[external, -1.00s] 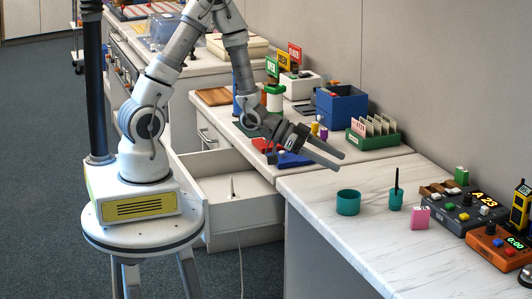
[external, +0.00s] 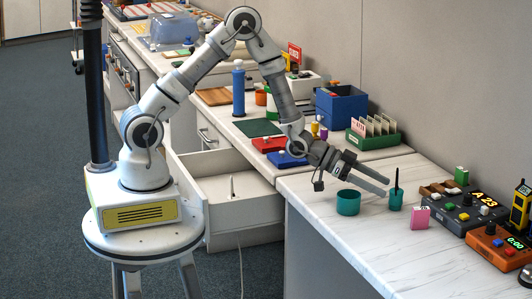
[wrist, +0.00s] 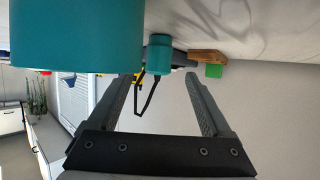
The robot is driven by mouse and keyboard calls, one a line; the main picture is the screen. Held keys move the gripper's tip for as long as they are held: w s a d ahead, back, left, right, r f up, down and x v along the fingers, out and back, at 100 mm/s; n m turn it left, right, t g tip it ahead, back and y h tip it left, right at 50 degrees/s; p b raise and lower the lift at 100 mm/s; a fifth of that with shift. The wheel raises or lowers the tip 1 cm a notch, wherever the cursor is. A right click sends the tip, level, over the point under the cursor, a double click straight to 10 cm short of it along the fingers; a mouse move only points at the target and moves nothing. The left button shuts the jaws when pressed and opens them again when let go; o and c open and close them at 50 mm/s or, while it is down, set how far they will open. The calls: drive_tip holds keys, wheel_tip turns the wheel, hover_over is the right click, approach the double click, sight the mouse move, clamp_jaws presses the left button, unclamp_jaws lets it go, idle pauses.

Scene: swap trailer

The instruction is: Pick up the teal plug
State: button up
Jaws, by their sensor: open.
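Two teal pieces stand on the marble-look counter, and I cannot tell for sure which is the plug. The wider teal cylinder (external: 348,203) looks cup-like; it fills the upper left of the wrist view (wrist: 75,35). The smaller teal piece (external: 395,202) has a thin black stick rising from it; it appears farther off in the wrist view (wrist: 158,51). My gripper (external: 387,186) is open and empty, above the counter close to both. In the wrist view its fingertips (wrist: 158,77) point toward the smaller piece, with nothing between them.
A pink block (external: 419,218) stands right of the smaller teal piece. A dark console (external: 464,211) and an orange timer box (external: 497,248) are farther right. An open drawer (external: 240,217) is at the left. The counter's front part is clear.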

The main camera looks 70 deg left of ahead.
sight(391, 191)
drive_tip(key=x, duration=0.4)
drive_tip(key=shift+d+b, duration=0.15)
drive_tip(key=shift+b, duration=0.15)
drive_tip(key=shift+s, duration=0.1)
clamp_jaws()
